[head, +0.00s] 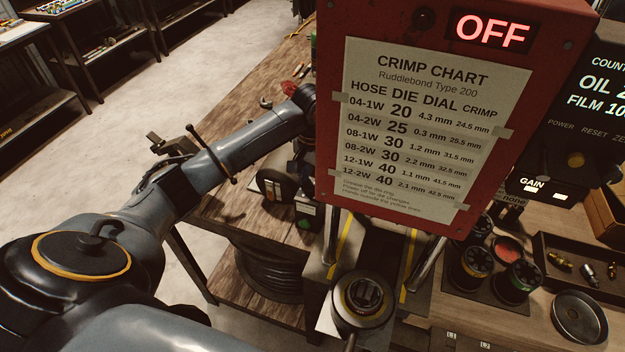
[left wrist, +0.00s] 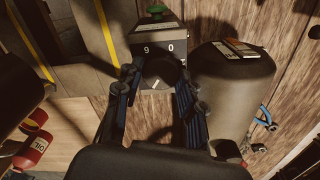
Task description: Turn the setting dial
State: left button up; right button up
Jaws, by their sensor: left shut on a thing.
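The setting dial (left wrist: 162,73) is a round black knob with a white pointer mark, on a grey box marked 9 and 0, seen in the left wrist view. My left gripper (left wrist: 158,80) has its two fingers on either side of the dial and is shut on it. In the head view my left arm reaches behind the red crimp chart panel (head: 425,120), so the fingers and dial are hidden there. The display (head: 492,32) reads OFF. My right gripper is not in view.
A green button (left wrist: 157,10) sits on the dial box. A grey cylinder (left wrist: 232,80) stands close to its right. The crimper's round die head (head: 364,294) is below the panel. Die cups (head: 470,268) and a fittings tray (head: 585,262) lie to its right.

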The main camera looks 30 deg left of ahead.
aim_at(312, 183)
pick_arm(q)
jog(key=n, duration=0.5)
jog(key=shift+a+r, duration=0.1)
jog(key=shift+n, duration=0.3)
dwell(0.4)
jog(key=o, duration=1.2)
jog(key=shift+r, duration=0.1)
notch_tip(312, 183, up, 12)
jog(key=shift+f, duration=0.1)
